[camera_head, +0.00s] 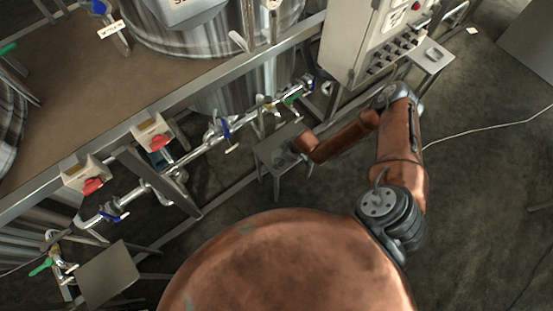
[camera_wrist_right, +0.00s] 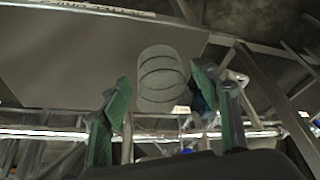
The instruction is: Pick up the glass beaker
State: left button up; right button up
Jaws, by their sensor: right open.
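The glass beaker (camera_wrist_right: 161,72) shows in the right wrist view as a grey, see-through rounded shape with dark curved lines. It stands on a small grey metal table (camera_wrist_right: 75,60). My right gripper (camera_wrist_right: 163,95) is open, with one green-padded finger at each side of the beaker in that view. I cannot tell whether the fingers touch it. In the head view my right gripper (camera_head: 297,146) is small and dark over the small table (camera_head: 268,158); the beaker is not clear there. My left gripper is not in view.
Steel pipes with blue-handled valves (camera_head: 222,128) run behind the table. A control cabinet (camera_head: 362,40) stands at the back right, near my arm. Red emergency-type switches (camera_head: 158,141) sit on the platform rail. A cable (camera_head: 490,128) crosses the otherwise open floor at right.

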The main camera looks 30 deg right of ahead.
jog(key=shift+x, duration=0.75)
jog(key=shift+f, duration=0.25)
jog(key=shift+a, duration=0.1)
jog(key=c, duration=1.2)
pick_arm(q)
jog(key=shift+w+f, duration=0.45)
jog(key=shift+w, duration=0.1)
pick_arm(e)
jog(key=shift+c, duration=0.2)
jog(key=shift+r, duration=0.1)
